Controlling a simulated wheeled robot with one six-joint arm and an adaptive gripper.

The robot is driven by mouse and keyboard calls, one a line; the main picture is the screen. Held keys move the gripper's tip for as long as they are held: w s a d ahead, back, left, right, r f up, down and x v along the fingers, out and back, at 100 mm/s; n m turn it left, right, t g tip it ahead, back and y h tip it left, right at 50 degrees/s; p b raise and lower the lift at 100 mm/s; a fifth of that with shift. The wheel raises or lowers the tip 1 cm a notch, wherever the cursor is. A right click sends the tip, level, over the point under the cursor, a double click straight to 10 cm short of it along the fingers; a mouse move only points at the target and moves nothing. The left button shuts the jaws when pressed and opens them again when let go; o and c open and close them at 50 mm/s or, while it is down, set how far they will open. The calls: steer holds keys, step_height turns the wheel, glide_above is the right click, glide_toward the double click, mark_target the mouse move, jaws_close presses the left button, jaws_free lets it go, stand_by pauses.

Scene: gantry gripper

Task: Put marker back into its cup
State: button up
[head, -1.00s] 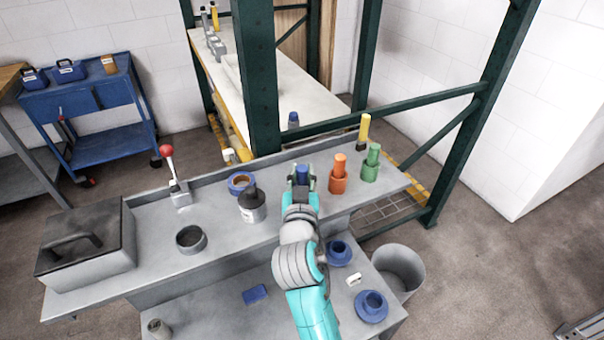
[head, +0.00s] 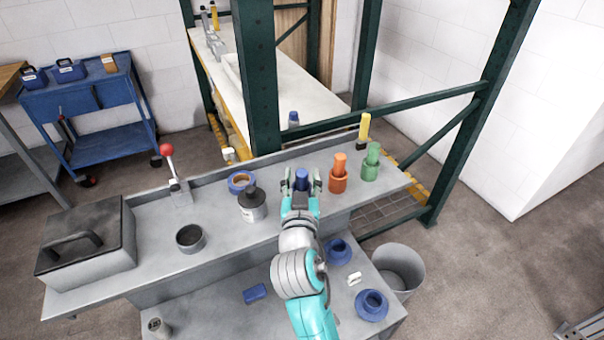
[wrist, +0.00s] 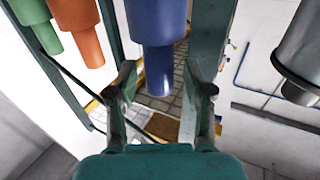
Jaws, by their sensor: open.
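In the wrist view, which is upside down, the narrow blue marker (wrist: 158,72) sits in a wider blue cup (wrist: 157,20). My gripper (wrist: 164,82) is open there, with one finger on each side of the marker and gaps visible. An orange marker in an orange cup (head: 338,184) and a green marker in a green cup (head: 370,173) stand to the right. My gripper hides part of the blue cup in the head view.
A grey can with a dark top (head: 252,206) and a blue ring (head: 240,181) are left of my gripper. A yellow cylinder (head: 364,128) stands at the back right. Green frame posts (head: 258,80) rise behind the bench. Blue flanged parts (head: 372,304) lie on the lower shelf.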

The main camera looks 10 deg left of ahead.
steer(key=s+d, duration=0.1)
steer(key=s, duration=0.9)
steer(key=shift+d, duration=0.2)
steer(key=shift+s, duration=0.1)
steer(key=s+d+f+n+g, duration=0.2)
steer(key=s+d+f, duration=1.4)
steer(key=f, duration=0.1)
steer(key=s+d+m, duration=0.1)
steer(key=s+d, duration=0.2)
steer(key=s, duration=0.4)
steer(key=s+d+r+m+h, duration=0.1)
steer(key=s+d, duration=0.2)
steer(key=s, duration=0.4)
steer(key=s+d+m+g+h, duration=0.1)
steer(key=s+d, duration=0.2)
steer(key=s, duration=0.5)
steer(key=shift+r, duration=0.3)
